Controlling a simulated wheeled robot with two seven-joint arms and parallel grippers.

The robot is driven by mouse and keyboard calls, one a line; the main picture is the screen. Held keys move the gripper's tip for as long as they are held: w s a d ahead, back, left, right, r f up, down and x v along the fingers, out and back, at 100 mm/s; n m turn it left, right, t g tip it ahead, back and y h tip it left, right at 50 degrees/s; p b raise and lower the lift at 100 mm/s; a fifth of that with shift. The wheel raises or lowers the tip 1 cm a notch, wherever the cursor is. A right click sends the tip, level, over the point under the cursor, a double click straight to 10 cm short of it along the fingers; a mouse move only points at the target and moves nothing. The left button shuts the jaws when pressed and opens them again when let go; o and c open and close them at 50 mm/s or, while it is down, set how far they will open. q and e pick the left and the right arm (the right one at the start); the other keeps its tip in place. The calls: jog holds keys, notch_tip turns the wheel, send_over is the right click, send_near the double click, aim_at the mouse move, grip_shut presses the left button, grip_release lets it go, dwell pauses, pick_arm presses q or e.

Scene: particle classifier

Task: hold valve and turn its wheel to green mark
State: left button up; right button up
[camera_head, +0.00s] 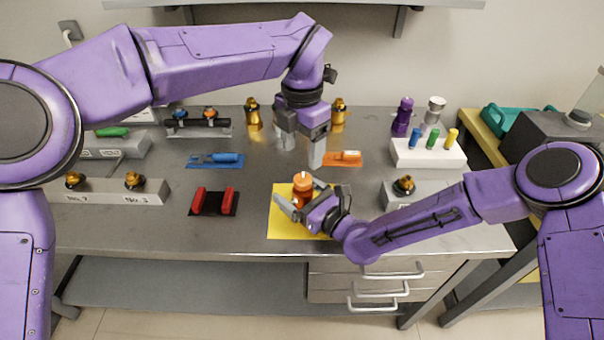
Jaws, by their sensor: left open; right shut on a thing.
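The orange valve (302,181) stands upright on a yellow mat (284,225) near the middle of the table. Its round orange wheel is on top, with a small pale spot at its centre. My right gripper (302,202) comes in low from the right and is shut on the valve's body; its fingers hide the lower part. My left gripper (300,147) points down from above, open and empty, apart from the valve and just behind it in the picture. The green mark cannot be made out.
A blue tool (225,158) and an orange tool (347,157) lie behind. Red-handled holders (214,203) lie to the left. A grey block (110,191) with brass fittings is farther left. A white block (428,153) with coloured pegs and another grey block (400,199) are right.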

aim_at(303, 178)
pick_arm(q)
notch_tip(303, 178, down, 8)
jog(key=shift+d, duration=0.1)
jog(key=c, duration=1.1)
